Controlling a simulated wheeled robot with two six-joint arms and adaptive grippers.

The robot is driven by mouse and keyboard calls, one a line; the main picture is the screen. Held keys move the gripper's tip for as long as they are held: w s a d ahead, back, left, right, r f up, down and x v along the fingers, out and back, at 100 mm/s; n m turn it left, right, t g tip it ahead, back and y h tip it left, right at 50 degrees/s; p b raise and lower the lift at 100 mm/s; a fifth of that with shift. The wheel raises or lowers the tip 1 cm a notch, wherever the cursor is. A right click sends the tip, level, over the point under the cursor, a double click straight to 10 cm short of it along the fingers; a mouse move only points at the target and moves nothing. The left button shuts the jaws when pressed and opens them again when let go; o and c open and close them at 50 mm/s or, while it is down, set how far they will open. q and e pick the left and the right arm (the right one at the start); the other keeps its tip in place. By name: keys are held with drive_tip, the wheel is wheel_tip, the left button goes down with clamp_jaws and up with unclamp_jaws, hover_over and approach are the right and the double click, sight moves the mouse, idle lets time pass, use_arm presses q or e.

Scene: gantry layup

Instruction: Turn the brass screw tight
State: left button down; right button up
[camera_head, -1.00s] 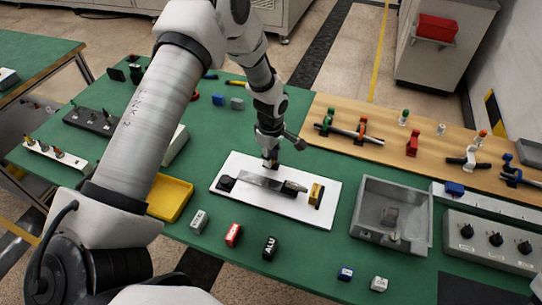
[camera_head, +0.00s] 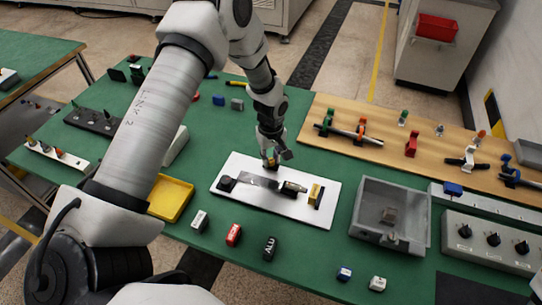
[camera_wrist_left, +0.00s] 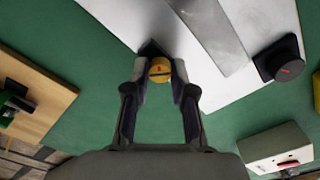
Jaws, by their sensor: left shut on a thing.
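The brass screw (camera_wrist_left: 160,70) shows in the left wrist view as a round yellow head with a dark slot and a small red mark. My left gripper (camera_wrist_left: 161,82) is shut on it, one finger on each side. In the head view my left gripper (camera_head: 271,161) points down at the back edge of the white plate (camera_head: 228,196). A grey metal bar (camera_head: 262,180) lies along the plate; it also shows in the left wrist view (camera_wrist_left: 207,30). The screw's shaft is hidden. My right gripper is not in view.
On the plate are a black knob (camera_head: 226,183) and a yellow block (camera_head: 315,194). A yellow tray (camera_head: 170,199) stands left, a grey bin (camera_head: 362,220) right. Small blocks, such as the red one (camera_head: 233,235), lie in front. A wooden board (camera_head: 340,108) with clamps lies behind right.

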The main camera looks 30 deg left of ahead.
use_arm(q)
drive_tip(key=m, duration=0.3)
drive_tip(key=shift+m, duration=0.4)
drive_tip(key=m, duration=1.1)
drive_tip(key=shift+m+b, duration=0.3)
drive_tip(key=shift+b, duration=0.1)
drive_tip(key=m, duration=0.5)
drive_tip(key=shift+m+b, duration=0.3)
drive_tip(key=shift+b, duration=0.05)
drive_tip(key=m, duration=0.5)
drive_tip(key=shift+m+b, duration=0.3)
drive_tip(key=shift+m, duration=0.1)
drive_tip(key=shift+w, duration=0.1)
drive_tip(key=c, duration=1)
unclamp_jaws()
